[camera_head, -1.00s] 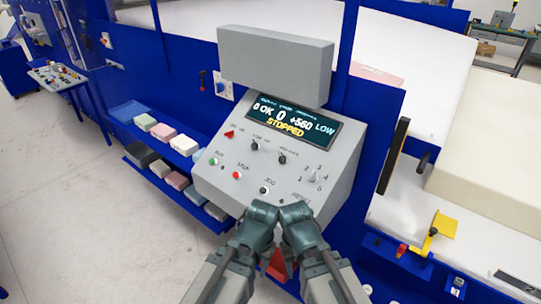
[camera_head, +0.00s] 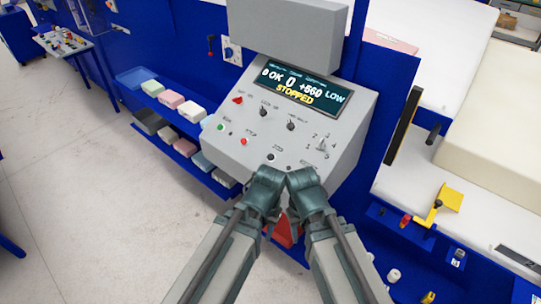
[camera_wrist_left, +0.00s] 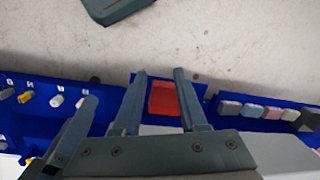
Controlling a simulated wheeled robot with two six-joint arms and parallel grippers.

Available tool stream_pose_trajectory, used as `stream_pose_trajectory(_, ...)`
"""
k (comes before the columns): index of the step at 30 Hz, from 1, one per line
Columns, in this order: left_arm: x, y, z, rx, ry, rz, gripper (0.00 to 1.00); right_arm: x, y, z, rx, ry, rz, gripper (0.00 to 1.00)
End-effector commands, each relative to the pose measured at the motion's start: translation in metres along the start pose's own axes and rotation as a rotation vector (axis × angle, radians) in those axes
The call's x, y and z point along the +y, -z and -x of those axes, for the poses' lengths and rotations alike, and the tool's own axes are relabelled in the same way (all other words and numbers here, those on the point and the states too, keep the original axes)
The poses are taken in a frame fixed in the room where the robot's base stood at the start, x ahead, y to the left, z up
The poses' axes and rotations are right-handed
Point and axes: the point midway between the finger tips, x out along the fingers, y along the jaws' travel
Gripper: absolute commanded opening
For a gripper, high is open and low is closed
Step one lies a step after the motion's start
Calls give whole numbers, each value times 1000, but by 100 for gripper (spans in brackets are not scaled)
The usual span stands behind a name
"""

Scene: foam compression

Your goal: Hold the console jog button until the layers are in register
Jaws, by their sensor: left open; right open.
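The grey console (camera_head: 240,165) stands ahead of me with a sloped panel. Its black jog button (camera_head: 272,157) sits low on the panel under a small label and shows uncovered. The display (camera_head: 300,88) reads "0 OK 0 +560 LOW" and "STOPPED". My left gripper (camera_head: 264,190) and right gripper (camera_head: 306,190) are side by side just below the panel's lower edge, close to each other. Their fingertips are mostly hidden in the head view. In the left wrist view the left gripper (camera_wrist_left: 160,74) is open, with nothing between its fingers.
A red part (camera_head: 283,233) shows below the console, behind my grippers. A blue shelf (camera_head: 133,78) with several coloured foam blocks stands left of the console. A large cream foam block (camera_head: 505,115) lies on the white surface at right.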

Motion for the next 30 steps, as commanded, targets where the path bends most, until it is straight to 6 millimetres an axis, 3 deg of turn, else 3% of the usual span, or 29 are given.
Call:
stream_pose_trajectory(8,0,0,0,0,0,0,40,0,0,0,0,0,0,50)
stream_pose_trajectory(15,0,0,0,0,0,0,0,0,0,0,0,0,0,50)
stream_pose_trajectory(30,0,0,0,0,0,0,0,0,0,0,0,0,0,50)
